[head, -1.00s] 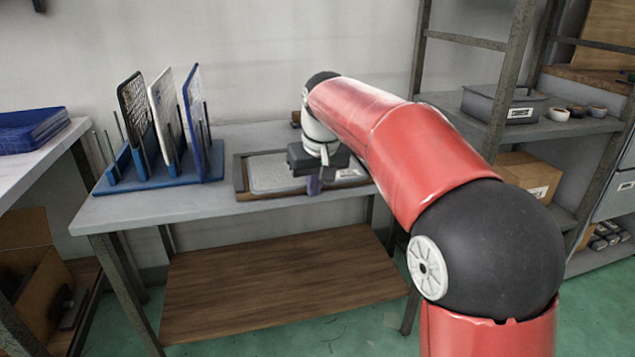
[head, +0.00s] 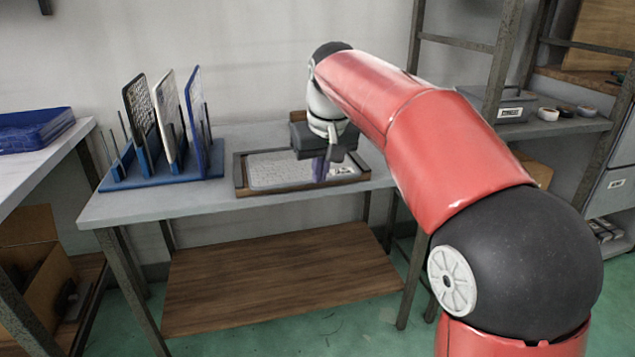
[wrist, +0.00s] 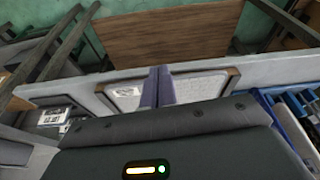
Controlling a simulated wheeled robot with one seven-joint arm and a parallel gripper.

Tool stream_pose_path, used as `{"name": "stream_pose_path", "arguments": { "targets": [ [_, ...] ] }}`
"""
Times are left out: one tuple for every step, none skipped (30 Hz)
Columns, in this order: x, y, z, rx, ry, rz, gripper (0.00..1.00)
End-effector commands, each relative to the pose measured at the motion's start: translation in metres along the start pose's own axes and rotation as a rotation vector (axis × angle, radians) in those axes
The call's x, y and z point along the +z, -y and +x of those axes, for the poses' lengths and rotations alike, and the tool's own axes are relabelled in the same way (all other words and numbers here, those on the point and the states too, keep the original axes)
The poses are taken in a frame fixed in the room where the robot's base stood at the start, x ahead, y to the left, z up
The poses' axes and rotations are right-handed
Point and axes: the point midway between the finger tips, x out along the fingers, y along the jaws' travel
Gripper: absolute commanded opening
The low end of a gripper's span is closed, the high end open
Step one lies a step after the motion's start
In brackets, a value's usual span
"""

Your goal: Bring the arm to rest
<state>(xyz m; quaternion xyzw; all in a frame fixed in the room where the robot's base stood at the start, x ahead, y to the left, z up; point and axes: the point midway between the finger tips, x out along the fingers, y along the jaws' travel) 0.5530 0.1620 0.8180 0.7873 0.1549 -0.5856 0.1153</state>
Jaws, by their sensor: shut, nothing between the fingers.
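My red arm reaches from the lower right over the table (head: 130,208) in the head view. My gripper (head: 320,172) hangs at its end, pointing down, above or just in front of a brown-rimmed tray (head: 241,176) that holds a pale panel (head: 275,171). In the wrist view my gripper's fingers (wrist: 157,88) are together with nothing between them. The tray (wrist: 232,80) shows behind them on both sides, with a printed label on the panel. Whether the fingertips touch the panel I cannot tell.
A blue rack (head: 150,178) with several upright panels stands on the table's left. A side table with a blue bin (head: 35,130) is at far left. A metal shelf with a grey box (head: 497,105) stands at right. The table's front left is clear.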

Motion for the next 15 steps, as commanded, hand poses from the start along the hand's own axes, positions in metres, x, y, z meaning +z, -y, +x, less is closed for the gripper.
{"name": "stream_pose_path", "arguments": {
  "targets": [
    [-0.001, 0.0, -0.012, 0.0, -0.004, 0.0, 0.0],
    [-0.001, 0.0, -0.017, 0.0, -0.003, 0.0, 0.0],
    [-0.001, 0.0, -0.022, 0.0, -0.003, 0.0, 0.0],
    [-0.001, 0.0, -0.026, 0.0, -0.004, 0.0, 0.0],
    [-0.001, 0.0, -0.03, 0.0, -0.003, 0.0, 0.0],
    [-0.001, 0.0, -0.033, 0.0, -0.002, 0.0, 0.0],
    [-0.001, 0.0, -0.035, 0.0, -0.002, 0.0, 0.0],
    [0.0, 0.0, -0.037, 0.0, -0.002, 0.0, 0.0],
    [0.001, -0.001, -0.039, 0.001, -0.002, 0.002, 0.0],
    [0.003, -0.002, -0.041, 0.002, -0.003, 0.005, 0.0],
    [0.007, -0.003, -0.043, 0.004, -0.005, 0.009, 0.0],
    [0.014, -0.006, -0.046, 0.007, -0.01, 0.018, 0.0],
    [0.021, -0.01, -0.048, 0.01, -0.014, 0.027, 0.0],
    [0.029, -0.013, -0.05, 0.015, -0.021, 0.038, 0.0],
    [0.043, -0.018, -0.053, 0.021, -0.029, 0.054, 0.0]
  ]
}}
